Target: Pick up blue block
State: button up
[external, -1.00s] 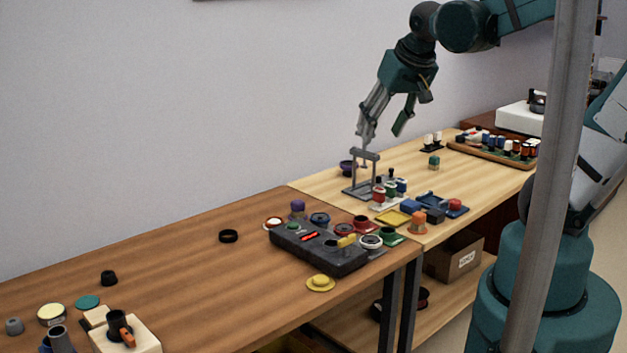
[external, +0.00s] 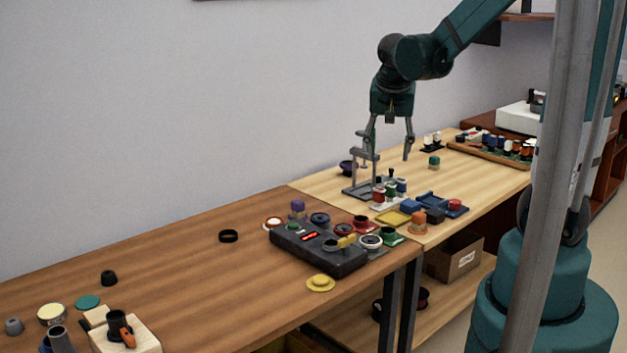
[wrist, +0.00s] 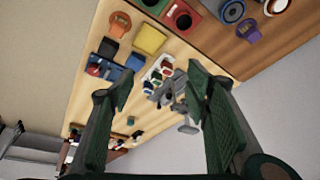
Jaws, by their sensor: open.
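The blue block (external: 410,205) lies on the light wood table, behind the yellow tray and left of the blue tray. In the wrist view the blue block (wrist: 135,62) is near the left fingertip, between the yellow tray and the white rack. My gripper (external: 387,150) points down and is open and empty. It is in the air above the table, up and left of the block in the external view. In the wrist view the gap of my gripper (wrist: 160,78) frames a grey stand, with the block just outside to the left.
The grey stand (external: 359,185) rises close to my left finger. A white rack of small coloured items (external: 388,199), a yellow tray (external: 393,218), a dark block (external: 435,215) and a blue tray (external: 458,210) crowd around the block.

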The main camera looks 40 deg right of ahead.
aim_at(410, 203)
jog(key=w+d+f+m+g+h+b, duration=0.1)
jog(key=w+d+f+m+g, duration=0.1)
jog(key=d+f+m, duration=0.4)
jog(key=shift+d+f+m+g+b, duration=0.35)
jog(key=shift+d+f, duration=2.4)
jog(key=shift+f, duration=0.95)
jog(key=shift+x, duration=1.3)
jog(key=shift+b+x, duration=0.95)
jog(key=shift+x, duration=1.65)
jog(key=shift+d, duration=0.15)
jog(key=shift+c, duration=0.4)
jog(key=c, duration=0.9)
